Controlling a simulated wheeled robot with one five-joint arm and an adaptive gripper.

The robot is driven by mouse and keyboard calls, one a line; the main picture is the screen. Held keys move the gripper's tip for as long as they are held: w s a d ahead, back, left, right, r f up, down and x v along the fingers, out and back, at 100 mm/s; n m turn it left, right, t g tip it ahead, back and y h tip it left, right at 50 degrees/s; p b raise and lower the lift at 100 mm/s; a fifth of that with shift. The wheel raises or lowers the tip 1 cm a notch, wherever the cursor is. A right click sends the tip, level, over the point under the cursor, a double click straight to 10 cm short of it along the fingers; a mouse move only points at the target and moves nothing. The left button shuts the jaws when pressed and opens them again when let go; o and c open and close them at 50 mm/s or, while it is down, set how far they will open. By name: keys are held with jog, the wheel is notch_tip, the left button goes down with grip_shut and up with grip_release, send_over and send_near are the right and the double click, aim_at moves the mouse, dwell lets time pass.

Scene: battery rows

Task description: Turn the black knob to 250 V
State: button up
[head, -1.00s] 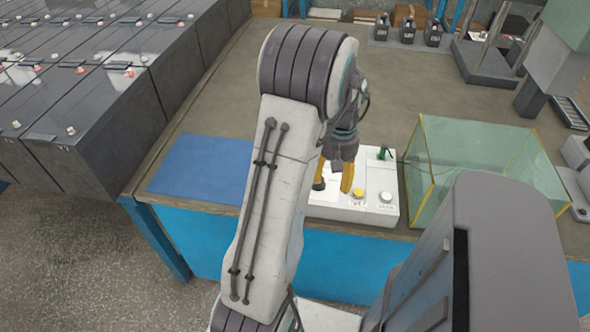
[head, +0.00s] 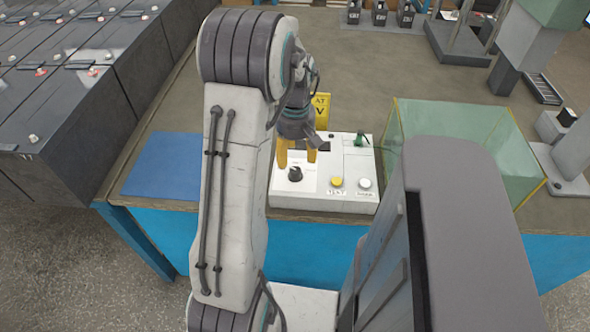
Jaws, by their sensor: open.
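The black knob (head: 295,174) sits on the left part of the top of a white tester box (head: 350,200) at the table's front edge. Its pointer and scale marks are too small to read. My gripper (head: 297,150) has yellow fingers, spread open and empty. It hangs just behind and above the knob in the picture; I cannot tell if it touches the box. A yellow button and a white button are on the box's right part, with small labels below them.
A blue mat (head: 163,165) lies left of the box. A clear glass-walled tank (head: 455,125) stands to the right. A yellow sign (head: 321,108) stands behind the box, partly hidden. Black containers (head: 380,14) are at the back. Dark battery rows (head: 90,80) fill the left.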

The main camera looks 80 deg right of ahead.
aim_at(295, 170)
jog(key=shift+f, duration=3.3)
grip_shut()
